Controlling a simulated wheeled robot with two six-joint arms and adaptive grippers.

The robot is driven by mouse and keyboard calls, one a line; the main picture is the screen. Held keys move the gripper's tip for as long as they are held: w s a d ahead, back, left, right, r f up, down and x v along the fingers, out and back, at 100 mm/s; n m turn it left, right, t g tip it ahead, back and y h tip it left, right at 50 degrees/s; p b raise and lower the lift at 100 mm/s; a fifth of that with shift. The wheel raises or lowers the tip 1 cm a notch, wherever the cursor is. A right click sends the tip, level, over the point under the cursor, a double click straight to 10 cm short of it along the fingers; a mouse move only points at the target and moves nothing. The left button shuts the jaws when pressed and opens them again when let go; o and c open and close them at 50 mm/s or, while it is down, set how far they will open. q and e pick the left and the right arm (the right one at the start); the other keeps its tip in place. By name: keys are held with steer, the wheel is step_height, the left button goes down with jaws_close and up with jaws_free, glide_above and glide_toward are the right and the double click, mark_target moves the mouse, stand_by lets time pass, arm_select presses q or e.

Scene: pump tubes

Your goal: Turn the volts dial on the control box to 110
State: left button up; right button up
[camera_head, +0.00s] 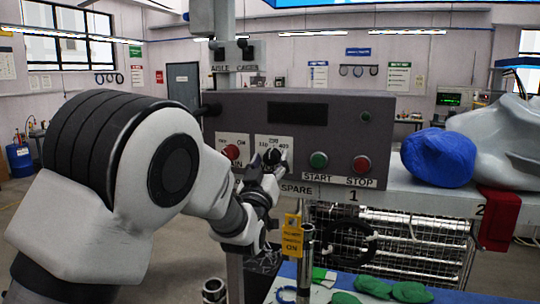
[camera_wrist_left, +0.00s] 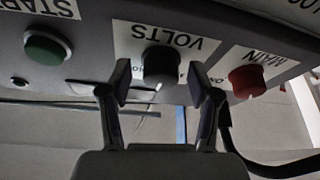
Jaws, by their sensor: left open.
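The control box (camera_head: 320,120) is a grey box on the bench. Its black volts dial (camera_head: 272,156) sits on a white label in the head view, partly behind my left gripper. In the left wrist view the dial (camera_wrist_left: 161,64) is near the middle, under an upside-down VOLTS label (camera_wrist_left: 165,40). My left gripper (camera_head: 264,174) is open at the front of the box. In the left wrist view its two fingers (camera_wrist_left: 160,80) show on either side of the dial, with gaps; contact is not visible. The dial's exact setting is too small to read. My right gripper is not in view.
A red main knob (camera_head: 231,152) is left of the dial. A green start button (camera_head: 319,160) and a red stop button (camera_head: 361,164) are to its right. A yellow tag (camera_head: 292,235) hangs below the box. A blue bundle (camera_head: 438,157) lies on the bench at right.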

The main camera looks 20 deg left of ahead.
arm_select(q)
steer(key=shift+s, duration=0.1)
steer(key=shift+c, duration=1.1)
steer(key=c, duration=0.9)
steer(key=shift+c, duration=0.2)
